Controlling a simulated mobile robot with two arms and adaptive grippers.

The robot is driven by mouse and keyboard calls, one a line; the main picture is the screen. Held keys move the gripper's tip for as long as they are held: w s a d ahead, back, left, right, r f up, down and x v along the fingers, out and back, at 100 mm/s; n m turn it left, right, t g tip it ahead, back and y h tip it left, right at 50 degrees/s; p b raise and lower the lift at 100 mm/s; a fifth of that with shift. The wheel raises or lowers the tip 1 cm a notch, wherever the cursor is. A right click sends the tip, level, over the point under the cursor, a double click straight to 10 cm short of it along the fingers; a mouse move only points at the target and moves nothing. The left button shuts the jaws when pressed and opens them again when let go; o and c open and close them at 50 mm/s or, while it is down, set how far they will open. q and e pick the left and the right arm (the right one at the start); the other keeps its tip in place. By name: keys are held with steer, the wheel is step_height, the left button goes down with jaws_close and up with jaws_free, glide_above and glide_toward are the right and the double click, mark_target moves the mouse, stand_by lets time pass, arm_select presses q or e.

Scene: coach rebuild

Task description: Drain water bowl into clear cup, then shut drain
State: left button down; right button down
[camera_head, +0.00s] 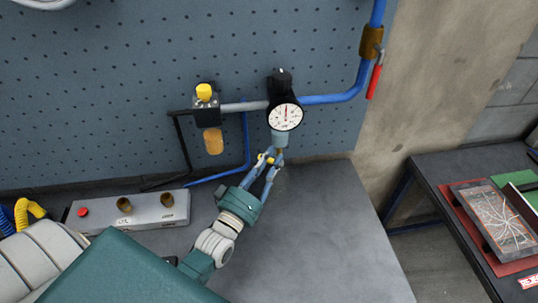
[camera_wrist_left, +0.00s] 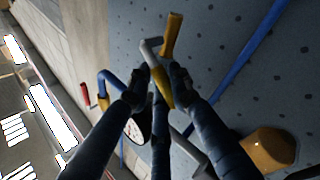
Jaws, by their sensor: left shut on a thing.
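A regulator with a round white gauge (camera_head: 286,117) is on the blue wall pipe. A short bluish bowl (camera_head: 279,138) hangs below the gauge. My left gripper (camera_head: 276,156) is just under this bowl, above the bench. In the left wrist view, its fingers (camera_wrist_left: 160,82) are shut on a small brass-coloured drain part (camera_wrist_left: 162,92). A grey bent stem with a yellow handle (camera_wrist_left: 172,36) stands beside the fingertips. The fingers hide part of the fitting. I cannot make out a clear cup in either view. My right gripper is not in view.
A second unit with a yellow knob and amber bowl (camera_head: 213,141) hangs left of the gauge. A grey box (camera_head: 145,212) with a red button lies on the bench (camera_head: 330,230). A red valve lever (camera_head: 375,80) is at upper right. The bench right of my gripper is clear.

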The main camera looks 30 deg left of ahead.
arm_select(q)
steer(key=shift+f, duration=0.1)
steer(key=c, duration=1.6)
jaws_free()
steer(key=shift+o, duration=0.2)
steer(key=shift+s, duration=0.15)
steer(key=s+f, duration=0.2)
steer(key=s, duration=0.9)
steer(key=shift+s+a, duration=0.15)
steer(key=shift+s, duration=0.15)
steer(key=shift+f, duration=0.1)
